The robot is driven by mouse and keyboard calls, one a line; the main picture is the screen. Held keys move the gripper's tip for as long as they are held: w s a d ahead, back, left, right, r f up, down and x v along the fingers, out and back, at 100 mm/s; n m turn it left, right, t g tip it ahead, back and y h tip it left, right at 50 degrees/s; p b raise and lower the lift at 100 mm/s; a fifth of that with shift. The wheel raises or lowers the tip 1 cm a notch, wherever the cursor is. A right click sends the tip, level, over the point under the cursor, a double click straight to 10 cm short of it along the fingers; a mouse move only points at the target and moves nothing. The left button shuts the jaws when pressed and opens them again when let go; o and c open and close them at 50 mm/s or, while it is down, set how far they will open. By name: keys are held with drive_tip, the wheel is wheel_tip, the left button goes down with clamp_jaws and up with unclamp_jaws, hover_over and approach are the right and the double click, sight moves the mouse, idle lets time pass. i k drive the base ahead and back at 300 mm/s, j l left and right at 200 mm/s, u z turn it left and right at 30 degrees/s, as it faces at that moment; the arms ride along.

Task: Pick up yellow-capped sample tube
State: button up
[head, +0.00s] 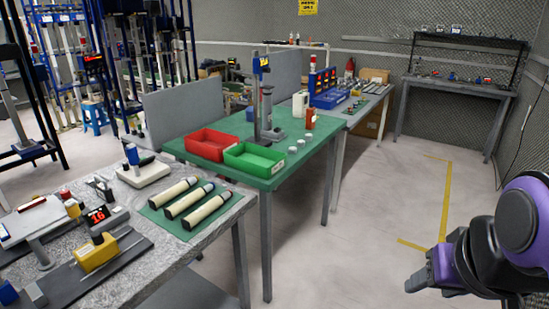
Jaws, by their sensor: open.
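Three cream sample tubes with dark bands lie side by side on a green mat (157,213) at the right end of the near grey bench. They are the back tube (174,192), the middle tube (190,200) and the front tube (206,213). Their end caps are small; I cannot tell for sure which one is yellow. My gripper (416,283) is at the lower right, over the floor, far to the right of the tubes. It is open, with nothing seen in it.
A green table (290,172) with a red bin (208,144), a green bin (254,157) and a stand (266,110) is behind the near bench. The near bench also holds a yellow device (96,253) and a red-digit display (97,217). The floor (360,225) between table and arm is clear.

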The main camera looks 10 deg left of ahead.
sight(157, 201)
drive_tip(key=u, duration=1.3)
drive_tip(key=i+l+u, duration=0.35)
drive_tip(key=i+u, duration=0.15)
drive_tip(key=i+l, duration=0.45)
drive_tip(key=i+u, duration=0.1)
drive_tip(key=u, duration=1)
drive_tip(key=z, duration=1)
